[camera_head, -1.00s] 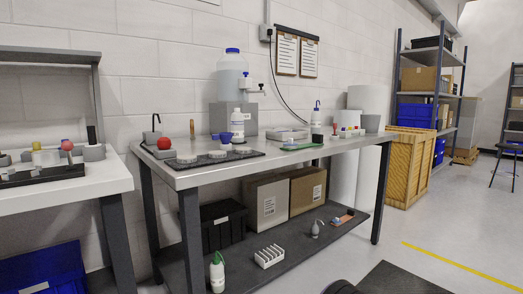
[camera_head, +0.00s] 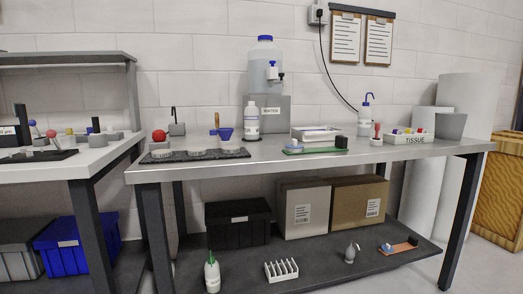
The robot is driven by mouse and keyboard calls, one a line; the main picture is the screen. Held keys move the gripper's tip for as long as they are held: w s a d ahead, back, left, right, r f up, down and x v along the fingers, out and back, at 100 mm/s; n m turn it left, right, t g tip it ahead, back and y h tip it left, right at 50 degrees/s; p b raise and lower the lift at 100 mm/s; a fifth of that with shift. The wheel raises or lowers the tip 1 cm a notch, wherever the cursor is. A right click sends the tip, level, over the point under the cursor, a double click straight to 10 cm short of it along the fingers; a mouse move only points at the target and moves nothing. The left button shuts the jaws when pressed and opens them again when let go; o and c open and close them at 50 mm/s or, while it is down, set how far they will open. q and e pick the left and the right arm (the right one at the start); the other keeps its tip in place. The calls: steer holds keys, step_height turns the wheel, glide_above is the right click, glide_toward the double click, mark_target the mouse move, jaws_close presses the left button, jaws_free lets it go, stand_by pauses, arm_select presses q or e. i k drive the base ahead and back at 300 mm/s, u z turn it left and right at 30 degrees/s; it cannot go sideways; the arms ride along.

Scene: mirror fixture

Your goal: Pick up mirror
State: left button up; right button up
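I cannot make out anything that is clearly a mirror. Small items stand on the steel-topped bench (camera_head: 300,160). A green board (camera_head: 308,151) with a small pale-blue item and a black block (camera_head: 341,142) lies near the front edge at the centre. Neither of my grippers shows in this view.
A water container (camera_head: 265,66) stands on a grey block at the back. A white bottle (camera_head: 251,118) and a tissue box (camera_head: 408,138) are on the bench. Another bench (camera_head: 88,157) stands at left.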

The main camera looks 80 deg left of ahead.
mark_target(229, 149)
steer(key=u, duration=1.75)
